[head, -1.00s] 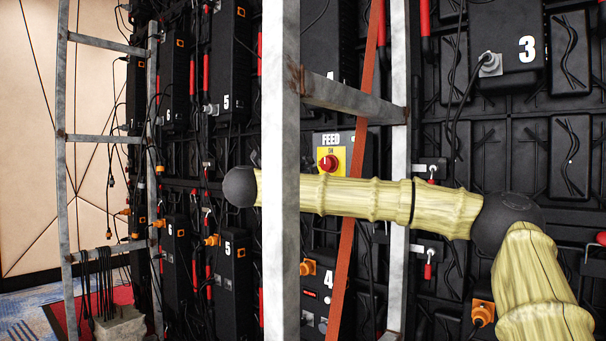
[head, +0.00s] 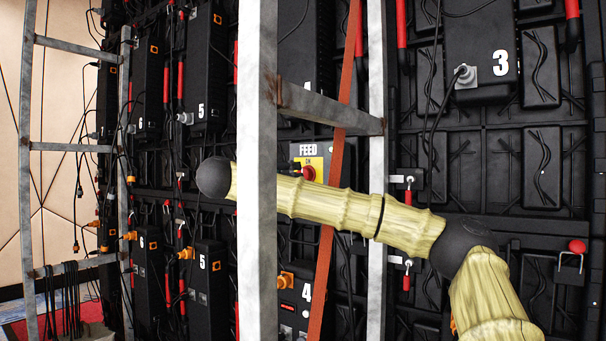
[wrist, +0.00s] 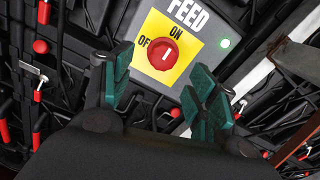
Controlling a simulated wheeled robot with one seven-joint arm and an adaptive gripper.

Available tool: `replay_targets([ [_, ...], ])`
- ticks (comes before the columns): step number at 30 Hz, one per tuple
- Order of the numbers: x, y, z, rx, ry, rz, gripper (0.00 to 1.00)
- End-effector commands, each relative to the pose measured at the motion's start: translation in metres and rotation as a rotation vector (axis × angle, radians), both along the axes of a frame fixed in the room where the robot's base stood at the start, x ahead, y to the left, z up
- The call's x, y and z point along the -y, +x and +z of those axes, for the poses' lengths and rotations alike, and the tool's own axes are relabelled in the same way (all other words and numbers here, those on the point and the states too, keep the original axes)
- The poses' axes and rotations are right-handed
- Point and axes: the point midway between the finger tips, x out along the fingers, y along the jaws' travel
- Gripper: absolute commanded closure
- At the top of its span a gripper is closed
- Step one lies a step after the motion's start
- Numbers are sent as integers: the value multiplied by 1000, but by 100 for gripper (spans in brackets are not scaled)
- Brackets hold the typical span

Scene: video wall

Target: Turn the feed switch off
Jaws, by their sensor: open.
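The feed switch is a red round knob (wrist: 162,53) on a yellow plate (wrist: 150,28) marked FEED, ON and OFF. A pale line shows on the knob; its exact setting is hard to read. In the head view the knob (head: 308,173) shows just above my arm, which hides the plate's lower part. My gripper is not visible there.
A grey metal ladder frame (head: 257,230) stands in front of the wall, with my arm passing behind its post. An orange strap (head: 333,190) runs down beside the feed box. Cables hang from black numbered boxes. Red-handled latches (head: 407,197) are at right.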

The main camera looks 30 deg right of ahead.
Motion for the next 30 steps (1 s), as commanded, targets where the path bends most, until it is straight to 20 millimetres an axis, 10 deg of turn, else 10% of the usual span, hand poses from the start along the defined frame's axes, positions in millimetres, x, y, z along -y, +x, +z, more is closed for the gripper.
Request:
replay_targets([
  [30, 38, 13, 2, -1, 3, -4, 41],
])
